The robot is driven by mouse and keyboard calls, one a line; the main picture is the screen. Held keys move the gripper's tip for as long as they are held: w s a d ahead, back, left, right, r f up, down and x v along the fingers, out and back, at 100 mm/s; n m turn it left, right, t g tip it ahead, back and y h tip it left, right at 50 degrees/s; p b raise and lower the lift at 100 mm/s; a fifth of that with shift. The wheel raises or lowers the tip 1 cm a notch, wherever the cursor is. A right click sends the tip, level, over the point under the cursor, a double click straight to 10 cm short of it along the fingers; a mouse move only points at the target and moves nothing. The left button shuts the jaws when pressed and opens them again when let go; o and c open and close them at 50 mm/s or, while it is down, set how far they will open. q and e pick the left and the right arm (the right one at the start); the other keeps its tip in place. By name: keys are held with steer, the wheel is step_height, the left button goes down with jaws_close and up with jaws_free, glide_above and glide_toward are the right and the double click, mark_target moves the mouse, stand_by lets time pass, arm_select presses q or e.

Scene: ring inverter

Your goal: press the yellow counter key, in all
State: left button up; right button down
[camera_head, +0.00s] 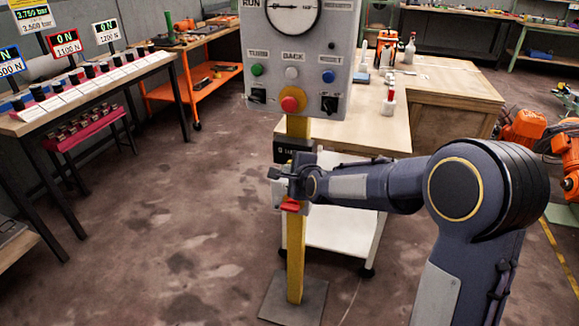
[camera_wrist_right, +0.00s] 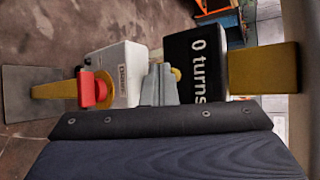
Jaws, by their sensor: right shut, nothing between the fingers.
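The counter is a black box (camera_head: 289,151) on a yellow post (camera_head: 296,246). In the right wrist view the counter (camera_wrist_right: 208,65) reads "0 turns". A small yellow bit (camera_wrist_right: 177,74), which looks like the counter key, peeks out beside my fingers there; most of it is hidden. My right gripper (camera_head: 279,176) is shut and empty, in front of the post just below the counter. In the right wrist view its fingers (camera_wrist_right: 159,84) lie between the counter and a white box. I cannot tell whether they touch the key. My left gripper is out of view.
Below the counter, a white box (camera_wrist_right: 123,73) carries a red handle (camera_head: 290,206). A grey panel (camera_head: 270,50) with a dial and several buttons, one red, tops the post. A white cart (camera_head: 345,235) stands behind.

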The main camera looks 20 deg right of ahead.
steer(key=shift+w, duration=0.1)
stand_by(0.3)
steer(key=shift+s+a+p, duration=0.3)
steer(key=shift+s+a, duration=0.15)
steer(key=shift+s, duration=0.3)
steer(key=s+a, duration=0.1)
steer(key=s+a+p, duration=0.1)
steer(key=s, duration=0.2)
steer(key=shift+s+a+p, duration=0.1)
steer(key=shift+a+p, duration=0.25)
steer(key=shift+a, duration=0.05)
stand_by(0.5)
